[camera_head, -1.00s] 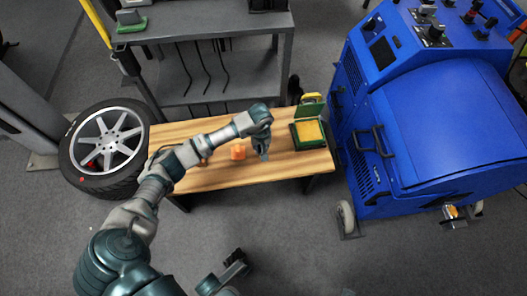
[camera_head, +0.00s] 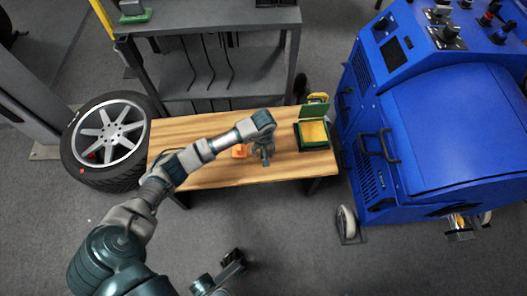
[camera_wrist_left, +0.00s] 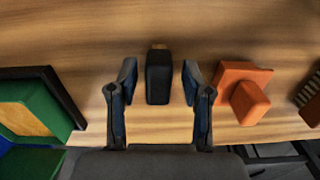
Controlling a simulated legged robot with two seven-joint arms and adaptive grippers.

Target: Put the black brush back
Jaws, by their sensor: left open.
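A black block-shaped object, likely the black brush (camera_wrist_left: 158,78), stands out in the left wrist view with a small wooden-coloured bit at its far end. It is over the wooden bench (camera_head: 200,128), between the fingers of my left gripper (camera_wrist_left: 159,84). The fingers are open, with a gap visible on each side of it. In the head view my left gripper (camera_head: 263,157) points down at the bench and hides the brush. My right gripper (camera_head: 235,262) shows dark at the bottom, away from the bench; its fingers are unclear.
An orange block (camera_head: 240,151) sits left of my left gripper. A green box with a yellow inside (camera_head: 313,133) stands at the bench's right end. A wheel (camera_head: 108,135) is left of the bench, a blue machine (camera_head: 450,130) right. Grey shelving (camera_head: 210,75) stands behind.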

